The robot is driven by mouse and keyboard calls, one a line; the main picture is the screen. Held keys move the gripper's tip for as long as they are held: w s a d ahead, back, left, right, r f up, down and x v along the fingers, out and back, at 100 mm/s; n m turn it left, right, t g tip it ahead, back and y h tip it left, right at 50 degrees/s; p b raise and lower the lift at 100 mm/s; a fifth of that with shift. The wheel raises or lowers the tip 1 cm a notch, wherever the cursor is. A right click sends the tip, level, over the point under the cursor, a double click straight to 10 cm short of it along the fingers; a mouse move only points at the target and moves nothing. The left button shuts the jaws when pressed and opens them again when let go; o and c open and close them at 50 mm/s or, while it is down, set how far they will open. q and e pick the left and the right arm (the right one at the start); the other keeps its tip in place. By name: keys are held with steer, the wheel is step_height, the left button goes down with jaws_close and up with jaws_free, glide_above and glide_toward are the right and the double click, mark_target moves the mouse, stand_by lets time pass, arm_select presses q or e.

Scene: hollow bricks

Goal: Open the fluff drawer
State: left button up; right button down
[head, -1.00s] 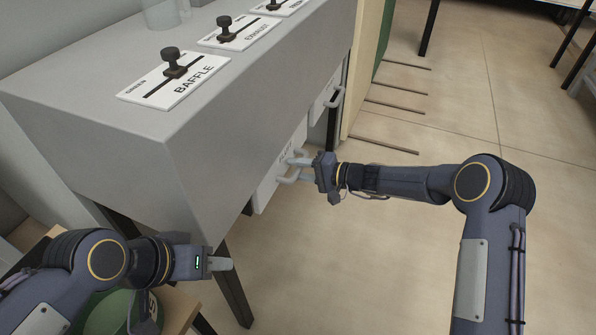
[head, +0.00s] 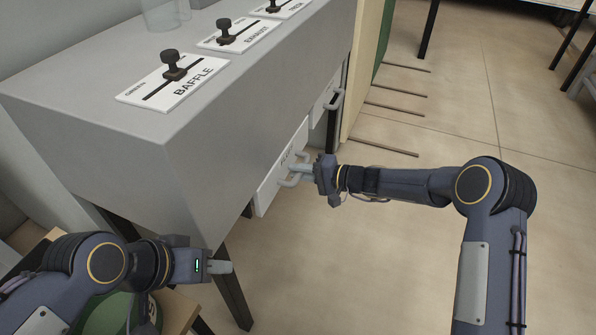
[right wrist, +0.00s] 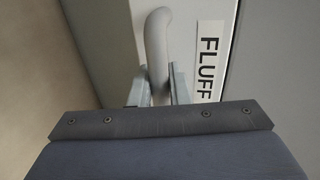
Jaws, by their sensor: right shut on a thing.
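The fluff drawer (head: 270,187) has a pale front under the grey cabinet. Its label (right wrist: 208,58) reads FLUFF in the right wrist view. A curved grey handle (head: 287,183) stands out from the drawer front, and it also shows in the right wrist view (right wrist: 157,40). My right gripper (head: 303,170) is shut on the handle, with its fingers (right wrist: 158,88) on both sides of the bar. The drawer front looks close to the cabinet face. My left gripper (head: 228,267) is empty by the cabinet's near leg; its finger gap is not clear.
A second handle (head: 334,99) is on another drawer further back. The grey cabinet (head: 190,110) carries sliders on plates, one labelled BAFFLE (head: 173,82). A green round object (head: 118,312) is below my left arm.

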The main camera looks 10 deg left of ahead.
steer(key=f+b+v, duration=0.1)
steer(key=f+v, duration=0.1)
steer(key=v, duration=0.9)
steer(key=d+f+b+v, duration=0.1)
steer(key=f+v, duration=0.1)
steer(key=v, duration=0.9)
steer(key=shift+f, duration=0.25)
steer(key=shift+s+d, duration=0.1)
steer(key=shift+s, duration=0.05)
steer(key=c, duration=1.4)
jaws_free()
steer(key=p+v, duration=0.2)
steer(key=v, duration=0.6)
